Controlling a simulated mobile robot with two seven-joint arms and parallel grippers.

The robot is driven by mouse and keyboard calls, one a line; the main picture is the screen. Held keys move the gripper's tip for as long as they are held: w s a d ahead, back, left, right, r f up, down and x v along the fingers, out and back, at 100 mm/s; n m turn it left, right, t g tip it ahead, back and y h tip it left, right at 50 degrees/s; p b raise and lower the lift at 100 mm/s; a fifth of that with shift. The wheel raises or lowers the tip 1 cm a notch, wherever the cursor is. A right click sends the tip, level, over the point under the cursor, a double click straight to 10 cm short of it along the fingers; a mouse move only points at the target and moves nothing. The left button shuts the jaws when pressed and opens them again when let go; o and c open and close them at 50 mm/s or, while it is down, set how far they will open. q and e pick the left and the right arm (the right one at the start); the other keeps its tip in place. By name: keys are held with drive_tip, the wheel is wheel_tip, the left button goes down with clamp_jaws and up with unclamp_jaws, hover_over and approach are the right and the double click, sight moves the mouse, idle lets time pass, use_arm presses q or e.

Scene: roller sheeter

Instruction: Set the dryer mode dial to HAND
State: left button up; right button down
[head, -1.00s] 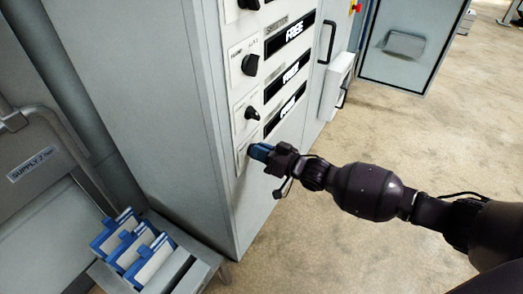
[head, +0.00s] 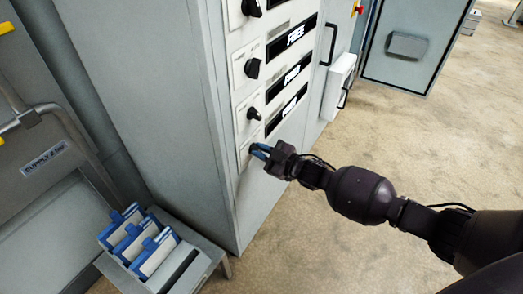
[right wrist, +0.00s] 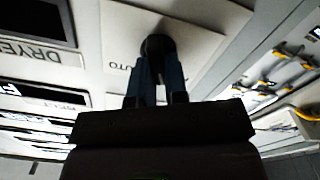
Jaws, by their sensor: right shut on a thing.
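The dryer mode dial (right wrist: 157,44) is a dark round knob on a pale plate (right wrist: 115,30) in the right wrist view. "AUTO" shows on this plate, and a "DRYER" label (right wrist: 38,50) sits beside it. My right gripper (right wrist: 158,78) has its two blue fingers closed on the dial from either side. The fingers hide much of the dial, so its pointer cannot be read. In the head view my right gripper (head: 260,151) is at the lowest plate (head: 243,158) of the cabinet front. My left gripper is out of view.
More black knobs (head: 252,68) (head: 254,113) and black display strips (head: 288,75) lie above on the grey cabinet (head: 150,90). A black handle (head: 329,43) stands out to the right. A rack (head: 190,272) with blue-and-white cards is at lower left. Open floor (head: 400,130) lies to the right.

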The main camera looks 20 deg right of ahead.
drive_tip(key=shift+n, duration=0.4)
drive_tip(key=c, duration=1.1)
unclamp_jaws()
drive_tip(key=shift+c, duration=0.2)
drive_tip(key=shift+s, duration=0.1)
drive_tip(key=p+v, duration=0.1)
drive_tip(key=v, duration=0.9)
drive_tip(key=shift+s+d+p, duration=0.25)
drive_tip(key=shift+p, duration=0.1)
